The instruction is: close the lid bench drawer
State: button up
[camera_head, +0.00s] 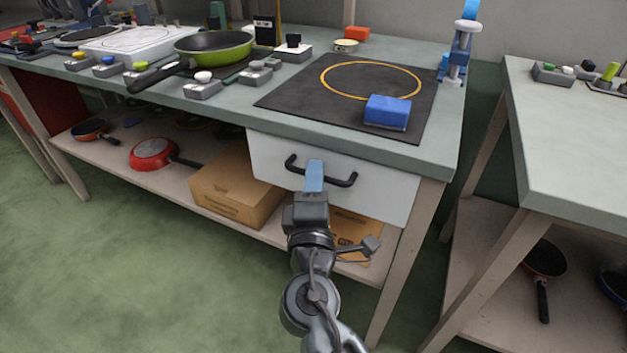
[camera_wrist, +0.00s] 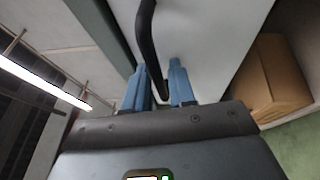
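The drawer (camera_head: 272,157) is under the right part of the bench, below the dark mat. Its white front sits close under the bench top's edge, with no clear gap showing. Its black bar handle (camera_head: 345,181) also shows in the wrist view (camera_wrist: 147,30). My gripper (camera_head: 315,164) is at the middle of the handle, its blue fingers pointing at the drawer front. In the wrist view the two fingers (camera_wrist: 158,68) stand apart, with one end of the handle seen between them. I cannot tell whether they touch it.
A blue block (camera_head: 387,112) lies on the dark mat (camera_head: 290,95) above the drawer. A cardboard box (camera_head: 232,190) and a red pan (camera_head: 153,153) stand on the shelf below. A second bench (camera_head: 580,150) is at right. Open green floor lies at left.

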jog(key=shift+o, duration=1.1)
jog(key=s+f, duration=0.1)
jog(key=s, duration=0.6)
jog(key=shift+s+f, duration=0.15)
jog(key=shift+s, duration=0.25)
